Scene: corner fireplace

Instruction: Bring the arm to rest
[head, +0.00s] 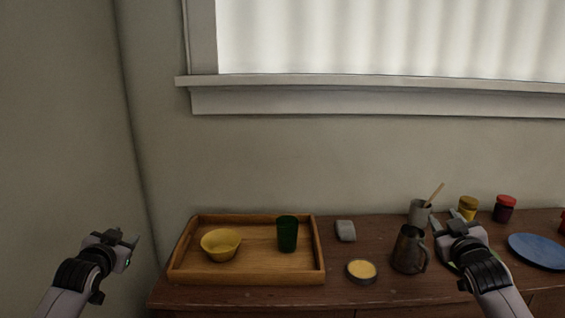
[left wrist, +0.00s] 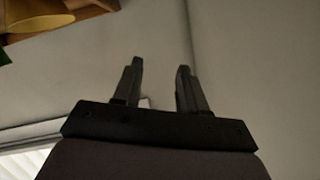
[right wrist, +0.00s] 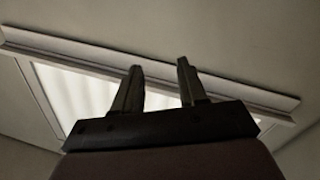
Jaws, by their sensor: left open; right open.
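My left gripper (head: 124,240) hangs in the air left of the wooden tray, in front of the wall. Its two fingers stand apart and empty in the left wrist view (left wrist: 158,85). My right gripper (head: 449,224) is raised in front of the right part of the dresser, beside the dark metal pitcher (head: 408,250). Its fingers are apart with nothing between them in the right wrist view (right wrist: 160,85). My right arm hides part of the dresser top and what lies behind it.
The wooden tray (head: 247,276) holds a yellow bowl (head: 221,245) and a green cup (head: 288,234). A grey block (head: 345,230), a round yellow-topped tin (head: 361,270), a grey cup (head: 419,212), two jars (head: 467,208) (head: 504,208) and a blue plate (head: 538,251) stand on the dresser (head: 335,297).

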